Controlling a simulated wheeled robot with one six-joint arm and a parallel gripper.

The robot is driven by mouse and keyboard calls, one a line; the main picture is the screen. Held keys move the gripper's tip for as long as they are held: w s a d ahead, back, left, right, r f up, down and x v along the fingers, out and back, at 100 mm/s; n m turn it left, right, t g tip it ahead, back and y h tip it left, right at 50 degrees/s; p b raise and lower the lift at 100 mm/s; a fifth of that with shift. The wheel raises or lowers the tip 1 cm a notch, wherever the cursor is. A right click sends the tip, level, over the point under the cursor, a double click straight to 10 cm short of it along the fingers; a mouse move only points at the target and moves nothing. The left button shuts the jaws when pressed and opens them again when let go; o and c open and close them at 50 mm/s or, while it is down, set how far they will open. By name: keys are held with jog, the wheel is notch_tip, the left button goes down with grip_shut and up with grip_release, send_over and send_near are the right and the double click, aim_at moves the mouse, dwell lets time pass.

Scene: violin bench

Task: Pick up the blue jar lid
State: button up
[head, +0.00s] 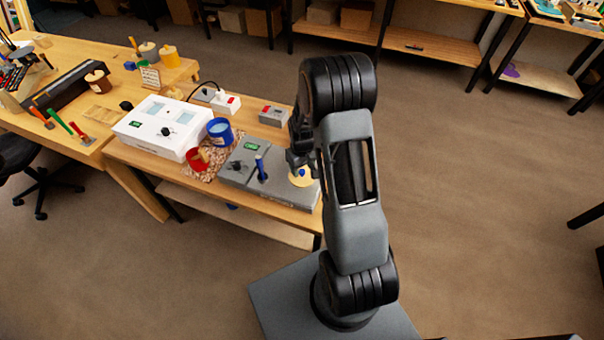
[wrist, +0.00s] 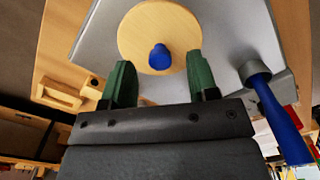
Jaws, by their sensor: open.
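The blue jar lid, a round pale wooden disc with a blue knob, lies on a grey plate (head: 307,193) at the right end of the bench. The lid (head: 302,180) is partly hidden by my arm in the head view. In the wrist view the lid (wrist: 150,22) is at the top middle, its blue knob (wrist: 159,56) facing me. My gripper (wrist: 160,64) is open, its two green fingertips on either side of the knob with gaps. I cannot tell its exact height above the lid. An open blue jar (head: 220,132) stands further left on the bench.
A blue-handled tool (head: 261,168) stands close to the lid; it is at the right in the wrist view (wrist: 275,112). Open floor lies right of my arm.

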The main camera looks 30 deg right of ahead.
jog(key=shift+f, duration=0.85)
grip_shut()
